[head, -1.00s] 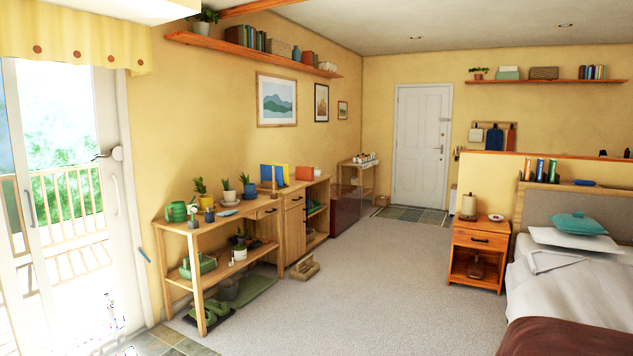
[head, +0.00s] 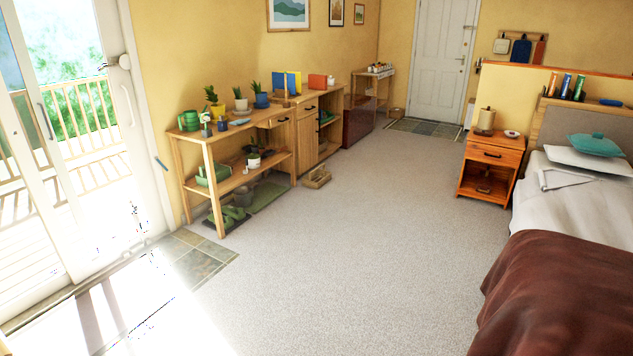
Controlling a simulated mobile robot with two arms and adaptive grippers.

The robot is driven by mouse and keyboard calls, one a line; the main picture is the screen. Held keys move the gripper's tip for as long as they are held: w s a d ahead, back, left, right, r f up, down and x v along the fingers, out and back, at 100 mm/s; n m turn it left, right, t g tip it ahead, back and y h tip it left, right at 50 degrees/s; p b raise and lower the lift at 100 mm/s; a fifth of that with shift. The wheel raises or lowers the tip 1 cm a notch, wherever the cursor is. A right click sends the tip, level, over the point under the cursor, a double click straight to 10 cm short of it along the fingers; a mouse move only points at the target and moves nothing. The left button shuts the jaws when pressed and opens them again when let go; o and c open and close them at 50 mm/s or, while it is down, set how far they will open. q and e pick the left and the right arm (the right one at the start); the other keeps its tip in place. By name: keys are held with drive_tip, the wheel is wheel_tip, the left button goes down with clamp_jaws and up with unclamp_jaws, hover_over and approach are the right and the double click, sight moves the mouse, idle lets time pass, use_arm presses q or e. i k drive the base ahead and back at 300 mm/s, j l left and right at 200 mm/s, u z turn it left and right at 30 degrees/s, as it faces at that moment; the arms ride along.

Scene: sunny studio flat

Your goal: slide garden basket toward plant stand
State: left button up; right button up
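A small wooden basket (head: 317,178) with a handle sits on the carpet, just right of the wooden plant stand (head: 214,190) and in front of a wooden cabinet (head: 307,136). It looks like the garden basket, and a gap of carpet shows between it and the stand's right leg. The plant stand is a two-level wooden table along the yellow wall, with potted plants and a green watering can (head: 189,120) on top. A green container (head: 213,173) is on its lower shelf. Neither of my grippers is in view.
Green shoes on a dark tray (head: 228,219) and a green mat (head: 268,196) lie under the stand. The carpet (head: 360,250) in the middle is clear. A bed (head: 580,260) and nightstand (head: 490,166) are at right; glass doors (head: 70,130) are at left.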

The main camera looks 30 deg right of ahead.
sight(317, 175)
drive_tip(key=i+l+z, duration=0.5)
drive_tip(key=i+z, duration=0.2)
drive_tip(key=i, duration=0.2)
drive_tip(key=i+z, duration=0.35)
drive_tip(key=i, duration=3.7)
drive_tip(key=l, duration=0.1)
